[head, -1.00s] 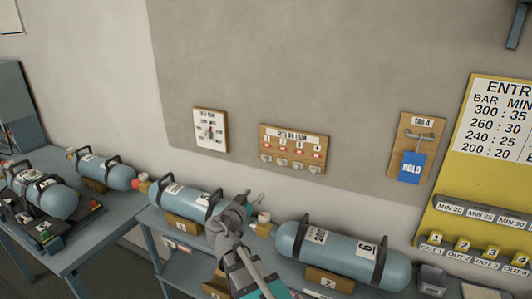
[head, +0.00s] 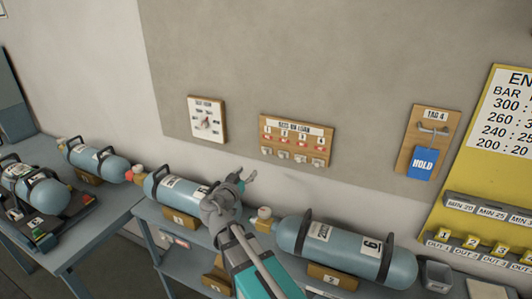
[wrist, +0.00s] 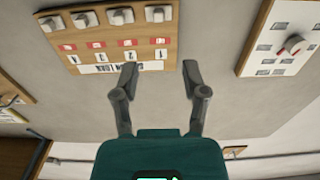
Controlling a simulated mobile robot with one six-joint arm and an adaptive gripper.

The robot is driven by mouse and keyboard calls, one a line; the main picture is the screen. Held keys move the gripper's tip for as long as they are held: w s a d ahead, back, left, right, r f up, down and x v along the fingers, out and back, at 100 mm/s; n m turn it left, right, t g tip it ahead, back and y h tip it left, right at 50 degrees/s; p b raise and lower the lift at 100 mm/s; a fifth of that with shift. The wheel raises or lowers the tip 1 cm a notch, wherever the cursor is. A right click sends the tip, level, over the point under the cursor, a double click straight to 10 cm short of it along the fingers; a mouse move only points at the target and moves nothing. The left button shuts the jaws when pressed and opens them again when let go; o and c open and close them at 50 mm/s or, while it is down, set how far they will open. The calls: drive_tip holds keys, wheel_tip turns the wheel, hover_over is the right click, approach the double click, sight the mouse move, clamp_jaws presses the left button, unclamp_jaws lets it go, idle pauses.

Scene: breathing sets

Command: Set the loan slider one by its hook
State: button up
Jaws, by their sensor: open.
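The loan board (head: 295,140) is a wooden panel on the grey wall, with numbers one to four over red marks and pale sliders below. Slider one (head: 268,151) is the leftmost in the head view. In the wrist view the board appears upside down, and slider one (wrist: 158,14) is at its right end, level with the others. Its hook shape is too small to make out. My gripper (head: 247,178) is open and empty, below and left of the board in the head view. In the wrist view my gripper (wrist: 160,70) points at the board's number-one end, apart from it.
A white dial board (head: 207,119) hangs left of the loan board. A board with a blue HOLD tag (head: 423,163) hangs to the right, before a yellow board (head: 490,140). Blue cylinders (head: 345,250) lie on benches below my arm. The wall between boards is clear.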

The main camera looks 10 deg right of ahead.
sight(265, 152)
drive_tip(key=shift+w+d, duration=0.1)
drive_tip(key=x, duration=1.3)
drive_tip(key=shift+w+d, duration=0.2)
drive_tip(key=shift+c, duration=0.2)
clamp_jaws()
